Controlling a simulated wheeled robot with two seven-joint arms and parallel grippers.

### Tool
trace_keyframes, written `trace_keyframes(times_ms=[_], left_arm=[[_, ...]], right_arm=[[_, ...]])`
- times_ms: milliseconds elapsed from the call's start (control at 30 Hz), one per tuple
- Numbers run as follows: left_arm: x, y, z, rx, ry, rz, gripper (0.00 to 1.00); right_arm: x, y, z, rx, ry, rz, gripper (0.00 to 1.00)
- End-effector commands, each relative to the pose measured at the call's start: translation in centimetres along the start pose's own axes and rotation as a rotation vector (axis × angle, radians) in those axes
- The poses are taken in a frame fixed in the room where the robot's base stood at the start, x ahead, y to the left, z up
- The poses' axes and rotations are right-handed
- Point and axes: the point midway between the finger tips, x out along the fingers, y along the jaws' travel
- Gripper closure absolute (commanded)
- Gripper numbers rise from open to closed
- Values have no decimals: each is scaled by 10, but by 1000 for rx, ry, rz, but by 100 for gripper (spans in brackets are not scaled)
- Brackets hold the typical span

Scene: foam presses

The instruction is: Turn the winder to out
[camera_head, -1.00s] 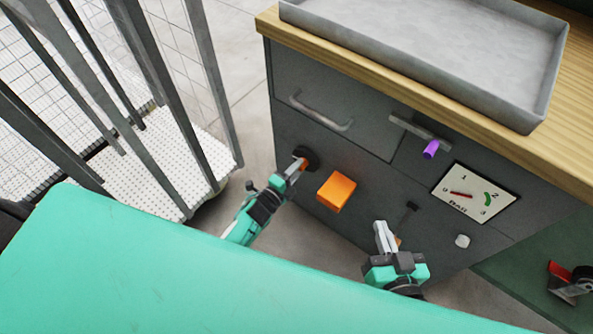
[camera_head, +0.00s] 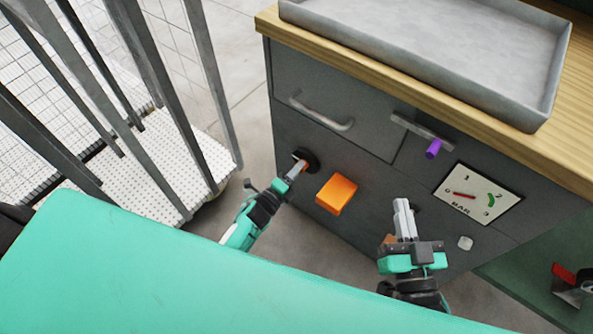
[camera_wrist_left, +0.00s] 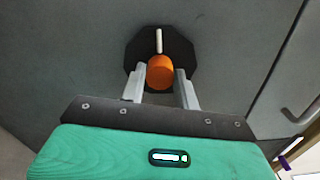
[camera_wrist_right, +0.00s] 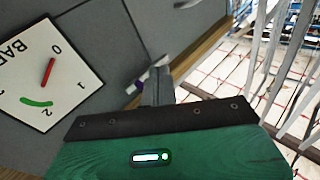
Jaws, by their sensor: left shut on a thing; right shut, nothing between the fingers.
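An orange knob (camera_wrist_left: 160,72) stands on a black many-sided plate (camera_wrist_left: 185,50) on the grey cabinet front; I cannot tell for certain that it is the winder. A white mark (camera_wrist_left: 159,41) points up from the knob in the left wrist view. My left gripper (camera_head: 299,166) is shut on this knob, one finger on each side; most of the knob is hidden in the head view. My right gripper (camera_head: 403,203) is shut and empty, in front of the lower cabinet panel. Its closed fingers (camera_wrist_right: 158,86) also show in the right wrist view.
An orange block (camera_head: 336,194) sits between my grippers. A BAR gauge (camera_head: 478,194) with red needle near 0 and a green arc, a purple-ended handle (camera_head: 433,148) and a pale knob (camera_head: 465,243) are to the right. A grey tray (camera_head: 430,50) lies on top. A cage trolley (camera_head: 150,165) stands left.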

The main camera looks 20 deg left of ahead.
Motion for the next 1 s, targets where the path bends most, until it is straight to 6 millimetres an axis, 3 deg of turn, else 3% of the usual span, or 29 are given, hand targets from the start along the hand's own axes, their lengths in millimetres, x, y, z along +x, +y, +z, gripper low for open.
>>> trace_keyframes(times_ms=[33, 133, 433, 567, 1000], left_arm=[[-1, 2, -1, 1, 1, 3, 67], [-1, 1, 0, 0, 1, 3, 48], [-1, 0, 0, 0, 0, 1, 48], [-10, 0, 0, 0, 0, 2, 48], [-101, 0, 0, -1, 0, 4, 48]], right_arm=[[0, 0, 0, 0, 0, 0, 100], [0, 0, 0, 0, -1, 0, 100], [0, 0, 0, 1, -1, 0, 100], [0, -1, 0, 2, -15, 0, 100], [-29, -15, 59, 48, -322, -11, 100]])
